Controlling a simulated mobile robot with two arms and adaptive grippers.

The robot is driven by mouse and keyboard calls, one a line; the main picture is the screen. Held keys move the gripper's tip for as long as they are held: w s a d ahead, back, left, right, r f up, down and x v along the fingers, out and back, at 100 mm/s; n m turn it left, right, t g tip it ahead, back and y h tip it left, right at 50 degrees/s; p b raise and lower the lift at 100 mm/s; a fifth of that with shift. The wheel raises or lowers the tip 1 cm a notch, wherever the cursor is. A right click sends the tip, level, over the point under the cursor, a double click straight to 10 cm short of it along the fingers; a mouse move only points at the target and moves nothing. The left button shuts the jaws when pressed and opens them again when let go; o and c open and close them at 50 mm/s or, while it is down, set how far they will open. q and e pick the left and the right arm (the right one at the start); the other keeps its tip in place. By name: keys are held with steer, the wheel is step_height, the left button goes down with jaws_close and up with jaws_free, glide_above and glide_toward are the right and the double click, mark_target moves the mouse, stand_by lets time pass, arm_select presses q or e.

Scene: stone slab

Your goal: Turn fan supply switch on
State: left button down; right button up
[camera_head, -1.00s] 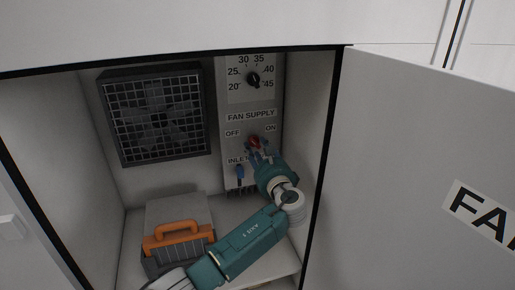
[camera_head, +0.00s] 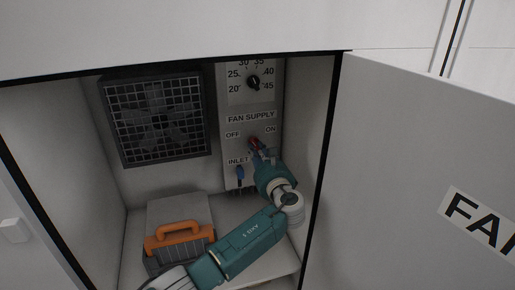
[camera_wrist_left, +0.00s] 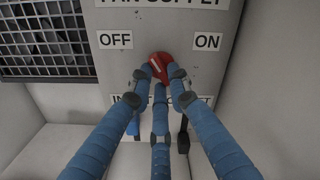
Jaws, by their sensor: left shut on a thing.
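The fan supply switch is a red rotary knob (camera_head: 254,142) on the grey control panel (camera_head: 233,150), under the FAN SUPPLY label and between OFF and ON. It also shows in the left wrist view (camera_wrist_left: 159,64), where its raised bar is tilted with its upper end toward OFF. My left gripper (camera_head: 258,150) is at the knob; its blue fingers (camera_wrist_left: 160,80) are shut on it from the sides and below. The fingers hide the lower part of the knob. My right gripper is not in view.
The temperature dial (camera_head: 253,82) is above the knob, and a blue inlet plug (camera_head: 240,173) is below it. A fan grille (camera_head: 157,118) is at the left. A grey box with an orange handle (camera_head: 178,231) stands on the cabinet floor. The open door (camera_head: 415,150) is at the right.

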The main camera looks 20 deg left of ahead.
arm_select(q)
steer(key=m+p, duration=0.1)
steer(key=p, duration=0.1)
steer(key=m+p, duration=0.1)
steer(key=m, duration=0.1)
steer(key=shift+s+r+p, duration=0.1)
steer(key=shift+r+p, duration=0.15)
steer(key=shift+p, duration=0.1)
steer(key=m+p, duration=0.2)
steer(key=m, duration=0.1)
steer(key=shift+a, duration=0.1)
steer(key=m, duration=0.8)
steer(key=shift+s+a, duration=0.1)
steer(key=shift+m, duration=0.3)
steer(key=c, duration=1.6)
jaws_free()
steer(key=shift+c, duration=0.2)
